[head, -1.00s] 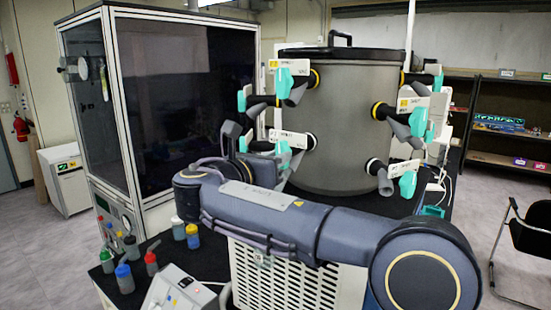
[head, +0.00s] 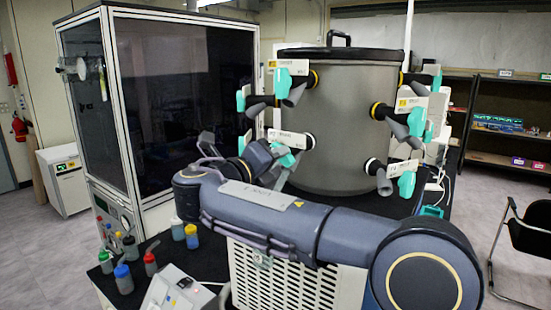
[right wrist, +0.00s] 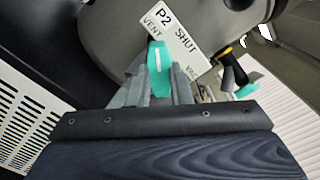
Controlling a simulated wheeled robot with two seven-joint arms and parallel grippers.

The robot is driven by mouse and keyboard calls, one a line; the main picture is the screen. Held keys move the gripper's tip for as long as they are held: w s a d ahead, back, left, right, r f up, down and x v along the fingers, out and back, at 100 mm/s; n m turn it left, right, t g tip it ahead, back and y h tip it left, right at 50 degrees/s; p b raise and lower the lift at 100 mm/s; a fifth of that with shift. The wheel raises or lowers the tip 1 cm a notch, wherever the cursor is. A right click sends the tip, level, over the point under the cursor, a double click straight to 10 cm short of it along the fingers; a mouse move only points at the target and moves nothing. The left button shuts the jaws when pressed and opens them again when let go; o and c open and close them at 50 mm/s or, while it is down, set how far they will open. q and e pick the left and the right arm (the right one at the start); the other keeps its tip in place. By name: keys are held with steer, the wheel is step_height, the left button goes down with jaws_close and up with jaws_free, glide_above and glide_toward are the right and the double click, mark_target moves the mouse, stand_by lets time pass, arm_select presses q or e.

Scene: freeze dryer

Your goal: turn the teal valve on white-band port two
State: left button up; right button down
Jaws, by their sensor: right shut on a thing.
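The teal valve (right wrist: 158,68) shows close up in the right wrist view, beside a white plate (right wrist: 183,36) marked P2, SHUT, VENT and VAC. My right gripper (right wrist: 158,92) is shut on this valve, one finger on each side of its handle. In the head view the valve (head: 287,160) sits at the lower left front port (head: 306,141), which has a white band. My right gripper (head: 278,158) reaches it from the left, and its fingers are partly hidden there. My left gripper is not in view.
The grey drum (head: 345,110) carries several other ports with teal valves, one just above (head: 283,82) and one to the left (head: 243,142). A glass-fronted cabinet (head: 180,100) stands left. Several bottles (head: 192,236) stand on the black bench. My right arm crosses in front.

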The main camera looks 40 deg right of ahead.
steer(key=shift+n, duration=0.6)
steer(key=c, duration=1.3)
jaws_free()
steer(key=shift+b+v, duration=0.7)
steer(key=shift+v, duration=3.2)
